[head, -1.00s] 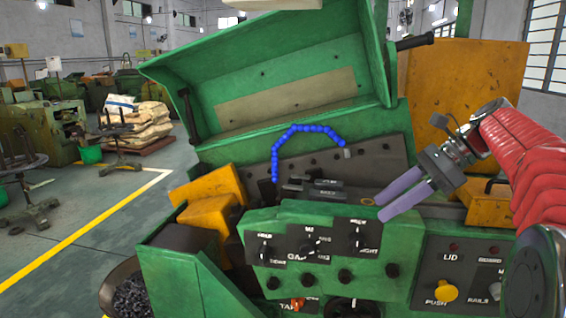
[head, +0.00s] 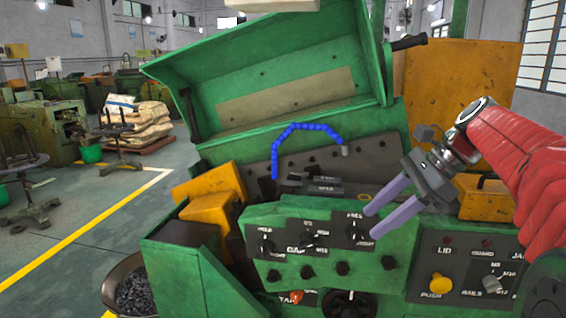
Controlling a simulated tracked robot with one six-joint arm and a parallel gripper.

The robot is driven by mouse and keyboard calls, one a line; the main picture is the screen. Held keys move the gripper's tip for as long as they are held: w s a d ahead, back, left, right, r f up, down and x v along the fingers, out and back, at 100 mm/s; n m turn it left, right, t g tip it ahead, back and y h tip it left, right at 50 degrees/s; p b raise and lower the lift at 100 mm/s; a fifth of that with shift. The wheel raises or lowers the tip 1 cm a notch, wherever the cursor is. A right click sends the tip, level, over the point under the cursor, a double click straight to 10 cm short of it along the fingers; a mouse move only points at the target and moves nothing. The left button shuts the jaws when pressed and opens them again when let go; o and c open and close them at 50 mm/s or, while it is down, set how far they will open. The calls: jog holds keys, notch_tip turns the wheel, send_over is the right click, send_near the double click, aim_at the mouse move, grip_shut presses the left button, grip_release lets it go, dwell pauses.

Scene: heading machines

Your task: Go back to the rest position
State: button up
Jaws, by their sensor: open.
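My gripper (head: 378,220) is at the right, with two pale purple fingers spread apart and nothing between them. It points down and left, in front of the upper right part of the green heading machine (head: 222,262). The red-sleeved arm reaches in from the right edge. The fingertips overlap the right end of the black knob panel (head: 310,236) in the picture; I cannot tell whether they touch it. The machine's green lid (head: 280,60) stands raised, and a blue segmented hose (head: 300,127) arches over the dark work area below it.
A button panel with a yellow push button (head: 440,284) is at the lower right. A black lid handle (head: 408,43) sticks out near the arm. A yellow cabinet (head: 465,85) stands behind. A bin of dark parts (head: 135,292) is at lower left. The floor at left is open.

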jog(key=s+a+f+n+t+h, duration=0.1)
jog(key=s+a+f+n+h, duration=0.1)
jog(key=s+f+n, duration=0.6)
jog(key=s+a+f+n+t+h, duration=0.2)
jog(key=s+f+n+h, duration=0.3)
jog(key=s, duration=0.8)
notch_tip(320, 180, down, 4)
jog(key=n, duration=0.5)
jog(key=shift+s+r+t, duration=0.2)
jog(key=shift+s+t, duration=0.1)
jog(key=shift+c, duration=0.7)
jog(key=shift+c, duration=0.6)
jog(key=shift+d, duration=0.15)
jog(key=shift+c, duration=0.5)
